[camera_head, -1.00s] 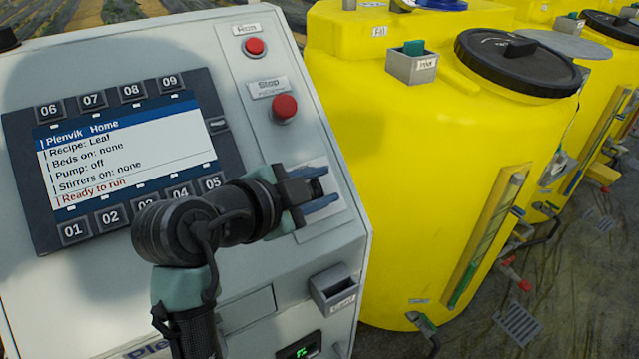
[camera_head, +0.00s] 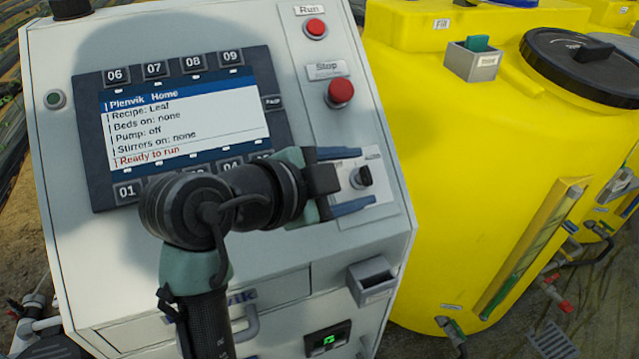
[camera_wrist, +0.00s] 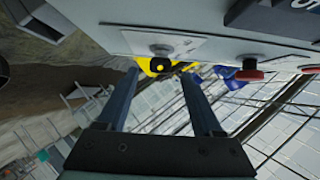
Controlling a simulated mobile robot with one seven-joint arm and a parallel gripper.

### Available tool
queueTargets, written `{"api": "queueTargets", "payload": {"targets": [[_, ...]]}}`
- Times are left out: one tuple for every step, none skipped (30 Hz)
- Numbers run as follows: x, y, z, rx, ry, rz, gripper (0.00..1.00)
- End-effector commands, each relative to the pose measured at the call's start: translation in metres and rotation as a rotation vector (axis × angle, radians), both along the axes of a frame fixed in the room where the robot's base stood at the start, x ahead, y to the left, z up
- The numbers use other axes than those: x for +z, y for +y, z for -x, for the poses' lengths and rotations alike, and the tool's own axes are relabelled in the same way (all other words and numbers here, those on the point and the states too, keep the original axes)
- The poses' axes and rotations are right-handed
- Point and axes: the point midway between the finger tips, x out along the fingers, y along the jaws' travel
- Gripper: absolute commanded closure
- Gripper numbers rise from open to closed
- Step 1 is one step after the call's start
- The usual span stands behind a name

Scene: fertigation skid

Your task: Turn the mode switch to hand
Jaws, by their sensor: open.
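The mode switch (camera_head: 364,178) is a small black knob on a light plate at the lower right of the grey control panel. An "AUTO" label shows beside it; other lettering and the knob's exact setting cannot be read. My gripper (camera_head: 366,179) is open, with one blue finger above and one below the knob in the head view. In the wrist view the knob (camera_wrist: 159,65) appears between and just beyond the fingertips (camera_wrist: 160,72). I cannot tell whether either finger touches it. Nothing is held.
A red Stop button (camera_head: 340,92) and a red Run button (camera_head: 315,28) sit above the switch. The display (camera_head: 190,125) is to the left, partly covered by my arm. A small grey holder (camera_head: 373,279) projects below. A yellow tank (camera_head: 480,190) stands close on the right.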

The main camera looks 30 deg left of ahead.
Motion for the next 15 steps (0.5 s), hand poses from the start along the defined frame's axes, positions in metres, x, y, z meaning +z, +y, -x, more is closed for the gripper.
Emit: {"api": "queueTargets", "payload": {"targets": [[0.003,0.005,0.011,0.006,-0.005,-0.004,0.32],[0.006,0.006,0.018,0.006,-0.005,-0.005,0.32],[0.011,0.009,0.026,0.006,-0.006,-0.005,0.32],[0.013,0.010,0.032,0.006,-0.005,-0.005,0.32],[0.015,0.011,0.038,0.005,-0.004,-0.005,0.32],[0.019,0.014,0.045,0.006,-0.005,-0.004,0.32],[0.022,0.015,0.050,0.005,-0.003,-0.004,0.32],[0.024,0.016,0.055,0.005,-0.004,-0.005,0.32],[0.027,0.017,0.061,0.005,-0.004,-0.004,0.32],[0.029,0.019,0.064,0.005,-0.003,-0.003,0.32],[0.030,0.019,0.068,0.005,-0.002,-0.003,0.32],[0.032,0.020,0.072,0.002,-0.003,-0.003,0.32],[0.033,0.020,0.074,0.003,-0.002,-0.003,0.32],[0.034,0.021,0.076,0.002,-0.002,-0.003,0.32],[0.035,0.021,0.078,0.003,-0.001,-0.002,0.32]]}}
